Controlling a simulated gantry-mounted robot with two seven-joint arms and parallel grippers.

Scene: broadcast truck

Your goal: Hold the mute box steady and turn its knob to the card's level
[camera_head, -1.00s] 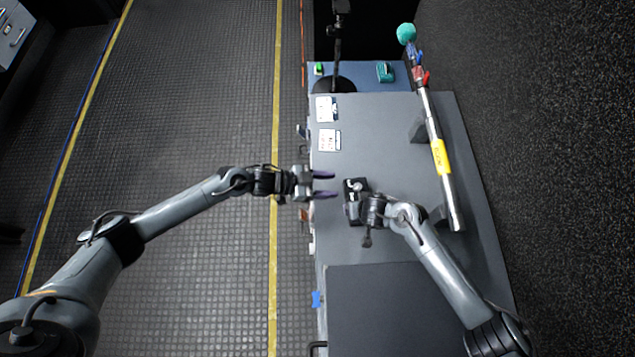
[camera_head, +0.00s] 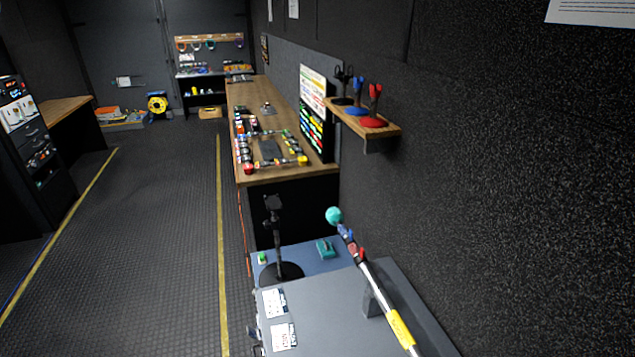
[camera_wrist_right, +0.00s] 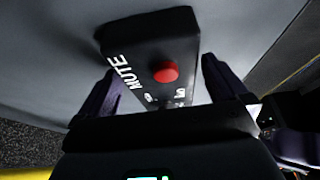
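The mute box (camera_wrist_right: 150,45) is a dark block lettered MUTE with a round red button (camera_wrist_right: 166,74). Small white marks show near its close end, partly hidden by my gripper body; I cannot make out a knob. My right gripper (camera_wrist_right: 165,85) is open, with one dark finger on each side of the box and a gap visible on the right. A dark, purple-tinted part at the right edge of the wrist view (camera_wrist_right: 297,140) may be my left gripper; its fingers cannot be read. Two white cards (camera_head: 274,302) (camera_head: 284,336) lie on the grey cart top; their print is too small to read.
The grey cart top (camera_head: 330,318) carries a pole with a teal ball end and yellow band (camera_head: 400,328). Behind it are a black stand (camera_head: 278,240) and a teal item (camera_head: 325,249). A long wooden bench (camera_head: 260,110) and a wall shelf (camera_head: 365,118) stand beyond.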

